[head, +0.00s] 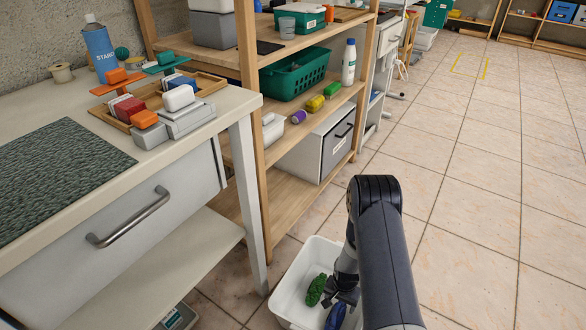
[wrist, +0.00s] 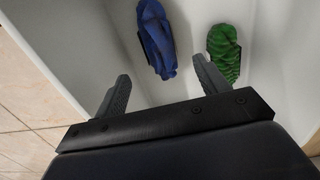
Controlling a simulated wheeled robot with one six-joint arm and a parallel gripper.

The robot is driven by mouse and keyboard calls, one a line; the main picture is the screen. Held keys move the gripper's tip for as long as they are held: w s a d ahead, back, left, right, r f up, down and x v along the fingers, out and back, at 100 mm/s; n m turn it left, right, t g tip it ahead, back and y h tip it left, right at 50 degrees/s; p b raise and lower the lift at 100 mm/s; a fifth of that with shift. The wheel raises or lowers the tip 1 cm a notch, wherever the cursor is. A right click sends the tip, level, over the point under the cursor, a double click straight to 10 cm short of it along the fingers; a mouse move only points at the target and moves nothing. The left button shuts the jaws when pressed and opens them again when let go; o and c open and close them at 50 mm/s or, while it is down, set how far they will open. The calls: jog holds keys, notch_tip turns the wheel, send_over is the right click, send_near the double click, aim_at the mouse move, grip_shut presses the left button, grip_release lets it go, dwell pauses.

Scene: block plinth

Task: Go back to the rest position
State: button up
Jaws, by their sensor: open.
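My gripper (wrist: 162,90) is open in the wrist view, with a gap between its two fingers and nothing held. In the head view my gripper (head: 343,294) is low, over a white bin (head: 286,282) on the floor. A blue crumpled item (wrist: 157,38) lies in the bin ahead of the fingers, apart from them. A green item (wrist: 224,53) lies to its right, near the right finger. In the head view the green item (head: 316,290) is left of my gripper and the blue item (head: 335,317) is just below it, partly hidden.
A white table (head: 215,108) with a drawer stands at the left and holds a wooden tray (head: 205,82) with coloured blocks. A wooden shelf unit (head: 246,60) rises behind the bin. The tiled floor (head: 480,200) at the right is clear.

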notch_tip(320, 180, up, 43)
jog(key=w+n+p, duration=0.2)
jog(key=n+p, duration=0.1)
jog(key=p, duration=2.1)
jog(key=shift+w+f+n+p, duration=0.15)
jog(key=shift+w+n+p, duration=0.05)
jog(key=shift+n+p, duration=0.15)
jog(key=shift+a, duration=0.1)
